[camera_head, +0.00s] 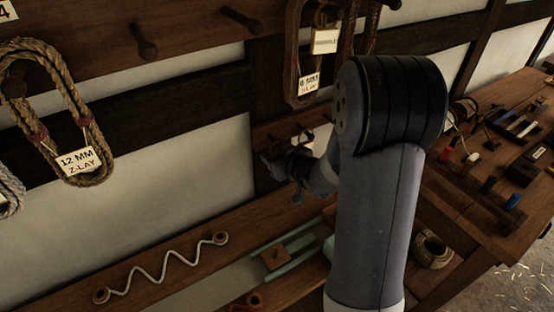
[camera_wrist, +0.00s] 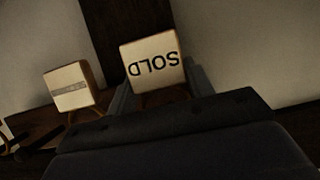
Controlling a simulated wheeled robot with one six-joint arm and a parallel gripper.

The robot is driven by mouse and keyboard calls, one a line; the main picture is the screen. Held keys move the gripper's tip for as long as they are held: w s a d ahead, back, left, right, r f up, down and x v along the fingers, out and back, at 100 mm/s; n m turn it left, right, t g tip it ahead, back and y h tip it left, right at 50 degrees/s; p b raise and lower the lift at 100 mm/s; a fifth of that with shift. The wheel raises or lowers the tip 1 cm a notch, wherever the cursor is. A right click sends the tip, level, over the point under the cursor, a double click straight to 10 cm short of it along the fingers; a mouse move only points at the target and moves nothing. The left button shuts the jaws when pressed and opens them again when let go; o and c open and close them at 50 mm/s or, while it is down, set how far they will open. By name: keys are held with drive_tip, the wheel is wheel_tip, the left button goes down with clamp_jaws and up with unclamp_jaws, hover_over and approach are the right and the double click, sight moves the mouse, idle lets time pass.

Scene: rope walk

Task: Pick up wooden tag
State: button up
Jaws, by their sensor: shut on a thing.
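In the wrist view a pale square wooden tag (camera_wrist: 152,64) reads "SOLD" upside down. It stands between the two fingers of my gripper (camera_wrist: 160,90), which is shut on it. The lower part of the tag is hidden behind my gripper's body. A second pale tag (camera_wrist: 70,87) with a grey strip hangs just to the left, apart from the fingers. In the head view my gripper (camera_head: 278,168) is small and dark near the wall, left of my arm. Pale patches show behind it, but I cannot tell which tag they are.
Rope loops with labels hang on wall pegs, one reading "12 MM Z-LAY" (camera_head: 78,162). A lower ledge holds a wavy white cord (camera_head: 165,268) and a green rack (camera_head: 290,248). A cluttered bench (camera_head: 500,140) stands at right. My arm hides the middle.

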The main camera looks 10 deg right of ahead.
drive_tip(key=shift+r, duration=0.45)
drive_tip(key=s+d, duration=0.2)
drive_tip(key=s, duration=0.6)
drive_tip(key=s+d+b, duration=0.1)
drive_tip(key=s+d, duration=0.2)
drive_tip(key=s, duration=0.6)
drive_tip(key=shift+d+r, duration=0.2)
drive_tip(key=shift+d, duration=0.05)
drive_tip(key=shift+s, duration=0.1)
drive_tip(key=s+d+p, duration=0.3)
drive_tip(key=s, duration=0.6)
drive_tip(key=shift+s, duration=0.2)
drive_tip(key=shift+d, duration=0.1)
idle(0.9)
